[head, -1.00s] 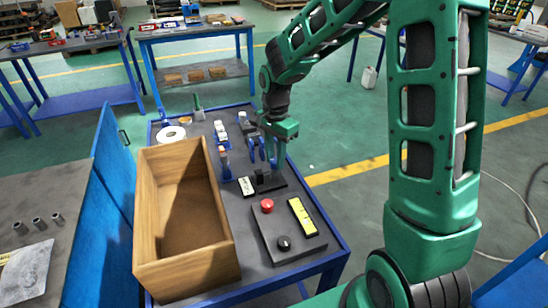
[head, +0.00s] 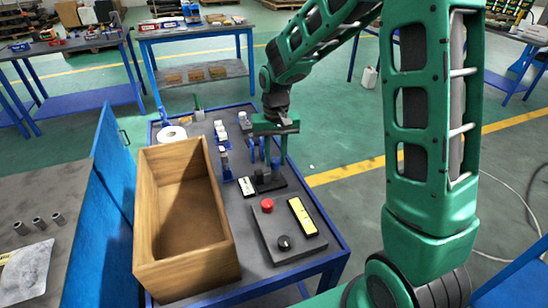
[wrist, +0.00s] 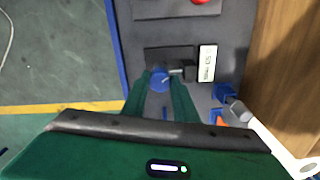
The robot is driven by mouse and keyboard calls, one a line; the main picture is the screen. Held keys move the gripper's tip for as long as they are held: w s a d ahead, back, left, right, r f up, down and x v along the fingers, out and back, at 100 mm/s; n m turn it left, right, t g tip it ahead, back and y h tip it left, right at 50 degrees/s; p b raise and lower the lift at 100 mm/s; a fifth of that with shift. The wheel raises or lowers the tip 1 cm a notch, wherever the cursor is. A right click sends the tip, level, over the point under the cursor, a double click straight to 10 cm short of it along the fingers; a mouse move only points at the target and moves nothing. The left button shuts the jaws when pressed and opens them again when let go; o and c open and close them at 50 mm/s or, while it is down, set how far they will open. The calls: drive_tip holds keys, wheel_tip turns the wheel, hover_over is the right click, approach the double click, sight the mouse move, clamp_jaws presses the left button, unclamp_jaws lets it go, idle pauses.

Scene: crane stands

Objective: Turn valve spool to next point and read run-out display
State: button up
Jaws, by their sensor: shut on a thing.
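The valve spool's round blue top (wrist: 160,78) stands upright on a black base in the wrist view. My gripper (wrist: 161,88) points down with its two green fingers shut around the spool. In the head view my gripper (head: 269,157) is above the black stand (head: 268,184), and the spool is mostly hidden between the fingers. A dark block with a thin probe reaches the spool from the side. The white run-out display (wrist: 208,63) stands beside that block and also shows in the head view (head: 247,187). Its digits are too small to read surely.
An open wooden box (head: 190,262) fills the bench's left side. Small blue stands (head: 225,163) and a white roll (head: 172,134) are behind.

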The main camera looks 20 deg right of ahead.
sight(275, 159)
drive_tip(key=n, duration=0.5)
drive_tip(key=shift+w+n, duration=0.2)
drive_tip(key=shift+n, duration=0.1)
drive_tip(key=n, duration=0.5)
drive_tip(key=shift+r, duration=0.1)
drive_tip(key=shift+n, duration=0.4)
drive_tip(key=o, duration=1.1)
drive_tip(key=shift+c, duration=0.2)
drive_tip(key=shift+s, duration=0.1)
wheel_tip(275, 159, up, 11)
drive_tip(key=shift+f, duration=0.2)
